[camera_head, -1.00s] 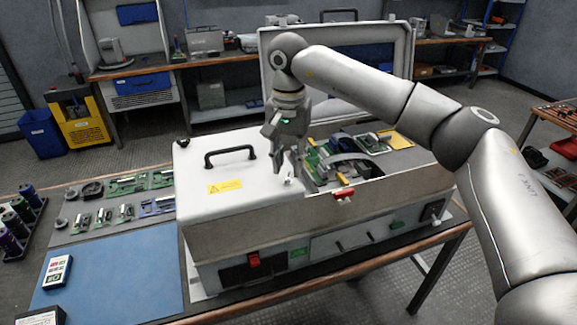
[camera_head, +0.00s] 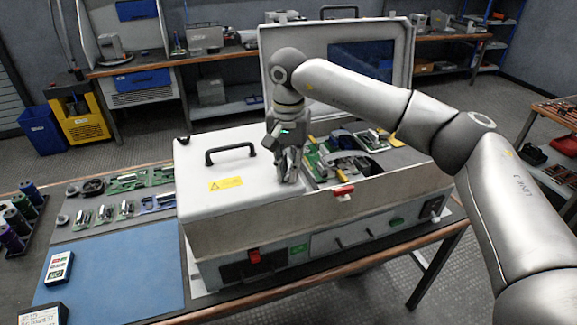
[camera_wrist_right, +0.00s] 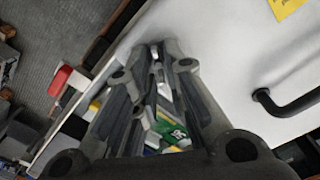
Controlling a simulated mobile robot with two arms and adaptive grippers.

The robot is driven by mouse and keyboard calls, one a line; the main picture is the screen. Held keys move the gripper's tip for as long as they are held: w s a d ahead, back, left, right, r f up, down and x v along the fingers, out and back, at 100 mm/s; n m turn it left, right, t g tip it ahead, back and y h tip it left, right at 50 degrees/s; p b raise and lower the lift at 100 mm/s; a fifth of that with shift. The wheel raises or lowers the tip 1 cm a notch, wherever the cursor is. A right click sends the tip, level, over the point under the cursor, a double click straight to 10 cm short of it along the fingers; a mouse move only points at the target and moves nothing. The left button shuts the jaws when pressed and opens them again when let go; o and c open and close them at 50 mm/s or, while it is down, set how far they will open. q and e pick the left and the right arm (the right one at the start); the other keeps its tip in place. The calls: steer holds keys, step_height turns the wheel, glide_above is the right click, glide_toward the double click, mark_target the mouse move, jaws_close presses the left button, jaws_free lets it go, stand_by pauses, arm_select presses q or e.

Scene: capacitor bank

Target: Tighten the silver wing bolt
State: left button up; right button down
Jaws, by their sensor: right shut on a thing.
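My right gripper (camera_head: 289,177) points down at the right edge of the white lid (camera_head: 215,172) of the capacitor bank case. Its fingers are closed together on the silver wing bolt, which is almost wholly hidden between the fingertips. In the right wrist view the fingertips (camera_wrist_right: 158,52) meet at the lid's edge, and the bolt cannot be made out clearly. My left gripper is not in view.
The lid has a black handle (camera_head: 230,152) left of the gripper. The open bay to the right holds circuit boards (camera_head: 345,160), with a red clip (camera_head: 343,191) on its front edge. A raised panel (camera_head: 290,62) stands behind. A blue mat (camera_head: 120,270) lies left.

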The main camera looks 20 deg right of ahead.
steer(key=m+b, duration=0.1)
steer(key=m, duration=0.4)
steer(key=shift+d+m, duration=0.15)
steer(key=shift+m, duration=0.15)
steer(key=m+b, duration=0.1)
steer(key=m, duration=0.4)
steer(key=shift+s+r, duration=0.1)
steer(key=shift+s, duration=0.05)
steer(key=shift+r+m, duration=0.1)
steer(key=shift+m, duration=0.3)
steer(key=c, duration=1.7)
jaws_free()
steer(key=shift+o, duration=0.5)
